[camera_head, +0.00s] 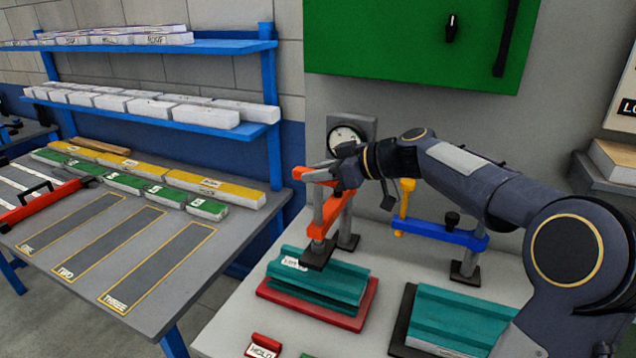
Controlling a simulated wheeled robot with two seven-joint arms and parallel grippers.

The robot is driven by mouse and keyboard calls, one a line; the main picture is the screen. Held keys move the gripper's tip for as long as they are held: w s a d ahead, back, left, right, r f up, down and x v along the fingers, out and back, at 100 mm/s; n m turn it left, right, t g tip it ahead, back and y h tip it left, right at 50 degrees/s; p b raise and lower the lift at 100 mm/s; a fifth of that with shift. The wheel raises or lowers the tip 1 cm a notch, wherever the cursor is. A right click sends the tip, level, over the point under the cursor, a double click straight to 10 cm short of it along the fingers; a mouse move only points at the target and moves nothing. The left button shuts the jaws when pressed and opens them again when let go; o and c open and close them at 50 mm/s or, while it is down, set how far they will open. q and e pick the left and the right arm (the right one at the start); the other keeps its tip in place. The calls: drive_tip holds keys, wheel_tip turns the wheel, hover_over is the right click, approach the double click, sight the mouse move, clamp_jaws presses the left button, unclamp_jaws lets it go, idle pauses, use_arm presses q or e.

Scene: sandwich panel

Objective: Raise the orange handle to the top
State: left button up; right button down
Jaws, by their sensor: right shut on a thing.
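An orange clamp (330,214) stands on the grey bench, with its dark pad above a teal ribbed panel (318,279) on a red base. Its orange handle (306,174) shows at the tip of my right gripper (333,175). That gripper is shut on the orange handle; the arm comes in from the right, and the fingers partly hide the grip. My left gripper is not in view.
A blue clamp (440,233) with a yellow-orange lever (403,208) stands to the right, near a second teal panel (463,314). A round gauge (344,137) is just behind my gripper. A green cabinet (400,45) hangs above. A side table (100,270) and blue shelves are at left.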

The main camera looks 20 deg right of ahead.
drive_tip(key=shift+r, duration=0.65)
drive_tip(key=c, duration=1.3)
unclamp_jaws()
drive_tip(key=shift+o, duration=0.3)
drive_tip(key=shift+f, duration=0.1)
drive_tip(key=shift+d, duration=0.1)
drive_tip(key=shift+s+d, duration=0.2)
drive_tip(key=shift+s, duration=0.1)
drive_tip(key=b+v, duration=0.2)
drive_tip(key=v, duration=0.5)
